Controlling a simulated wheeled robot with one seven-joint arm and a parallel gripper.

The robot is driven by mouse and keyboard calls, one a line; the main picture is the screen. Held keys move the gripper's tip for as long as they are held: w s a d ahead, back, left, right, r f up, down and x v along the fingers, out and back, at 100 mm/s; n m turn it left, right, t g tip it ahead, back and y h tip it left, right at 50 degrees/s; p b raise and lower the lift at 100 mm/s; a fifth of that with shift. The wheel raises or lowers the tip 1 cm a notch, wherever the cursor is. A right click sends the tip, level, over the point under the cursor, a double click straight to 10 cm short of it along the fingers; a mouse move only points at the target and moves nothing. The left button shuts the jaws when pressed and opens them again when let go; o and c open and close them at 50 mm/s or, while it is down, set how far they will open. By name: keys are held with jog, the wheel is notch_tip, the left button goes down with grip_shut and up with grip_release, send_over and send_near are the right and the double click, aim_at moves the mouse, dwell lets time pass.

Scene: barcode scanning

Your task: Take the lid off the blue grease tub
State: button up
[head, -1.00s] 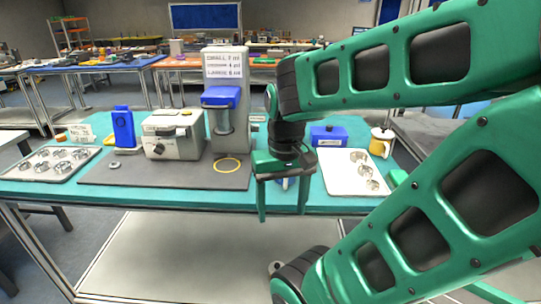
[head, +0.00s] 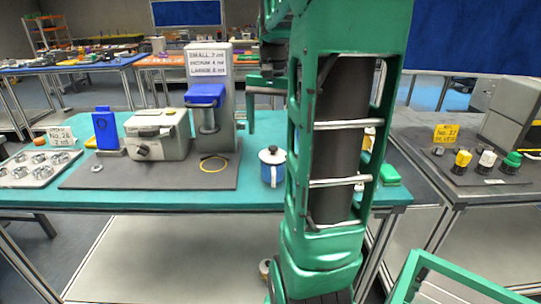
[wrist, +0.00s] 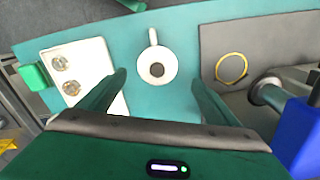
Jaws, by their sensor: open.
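The blue grease tub (head: 267,172) stands upright on the teal table, just left of my arm in the head view. Its white lid with a dark knob (head: 272,150) is on top. In the wrist view, the lid (wrist: 145,68) shows from above as a white disc, with a white handle (wrist: 153,37) sticking out on the far side. My gripper (wrist: 158,78) is open and empty. Its green fingers point toward the tub, one to each side of the lid in that view, apart from it. In the head view my arm hides much of the gripper.
A yellow ring (head: 213,157) lies on the dark mat (head: 120,178) beside the tub. The dispenser with a blue head (head: 207,95) stands behind the ring. A white tray with metal parts (wrist: 97,55) lies left in the wrist view. A side table (head: 470,195) holds several small containers.

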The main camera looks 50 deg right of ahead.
aim_at(272, 148)
jog(key=shift+s+a+f, duration=0.1)
jog(key=shift+s+f, duration=0.05)
jog(key=shift+f, duration=1.5)
jog(key=shift+s+a+f, duration=0.1)
jog(key=shift+s+f, duration=0.05)
jog(key=shift+f, duration=1.5)
jog(key=shift+c, duration=0.3)
jog(key=c, duration=1.1)
